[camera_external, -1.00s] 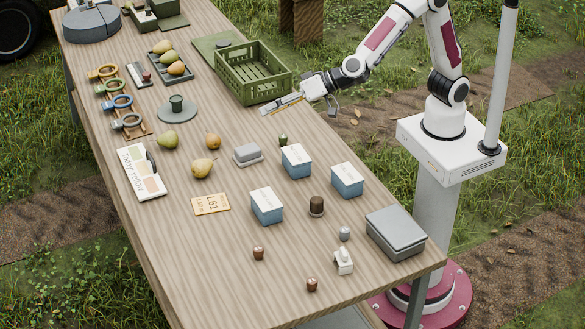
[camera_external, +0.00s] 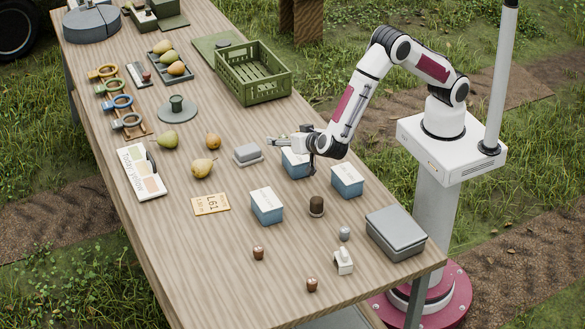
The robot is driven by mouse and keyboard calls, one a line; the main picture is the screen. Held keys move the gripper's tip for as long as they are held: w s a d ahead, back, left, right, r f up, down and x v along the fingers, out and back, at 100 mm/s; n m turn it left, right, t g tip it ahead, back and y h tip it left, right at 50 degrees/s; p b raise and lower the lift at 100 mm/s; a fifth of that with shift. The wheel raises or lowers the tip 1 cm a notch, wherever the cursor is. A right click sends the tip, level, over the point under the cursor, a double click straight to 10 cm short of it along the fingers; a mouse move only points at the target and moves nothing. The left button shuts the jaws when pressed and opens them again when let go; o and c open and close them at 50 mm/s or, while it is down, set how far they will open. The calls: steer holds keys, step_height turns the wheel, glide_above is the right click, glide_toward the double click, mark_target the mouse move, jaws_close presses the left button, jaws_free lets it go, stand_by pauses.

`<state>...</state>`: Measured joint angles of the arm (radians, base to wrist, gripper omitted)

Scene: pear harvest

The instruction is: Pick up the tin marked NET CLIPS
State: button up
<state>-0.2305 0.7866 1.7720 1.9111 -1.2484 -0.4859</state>
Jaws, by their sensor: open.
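Three blue tins with white lids stand on the table: a far one (camera_external: 294,170), a right one (camera_external: 347,187) and a near-left one (camera_external: 267,212). The lids carry print too small to read, so I cannot tell which is marked NET CLIPS. My gripper (camera_external: 290,153) is open, with its fingers spread over the far tin and hiding part of its lid. I cannot tell whether it touches that tin. No tin is held.
A grey lidded box (camera_external: 395,236), a brown cylinder (camera_external: 316,206) and a small grey tin (camera_external: 247,154) stand near the blue tins. A green crate (camera_external: 253,75) lies farther back. Pears (camera_external: 203,167) lie to the left.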

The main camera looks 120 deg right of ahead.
mark_target(295, 157)
steer(key=s+f+g, duration=0.1)
steer(key=s, duration=0.1)
steer(key=s+f+g, duration=0.1)
steer(key=s, duration=0.1)
steer(key=shift+a+f+m+g+h, duration=0.1)
steer(key=shift+f+m+g+h, duration=0.2)
steer(key=shift+m+h, duration=0.1)
steer(key=shift+f, duration=1.7)
steer(key=shift+f, duration=0.1)
steer(key=shift+f, duration=1.65)
steer(key=shift+x, duration=1.05)
steer(key=shift+d+f, duration=0.2)
steer(key=shift+d, duration=0.25)
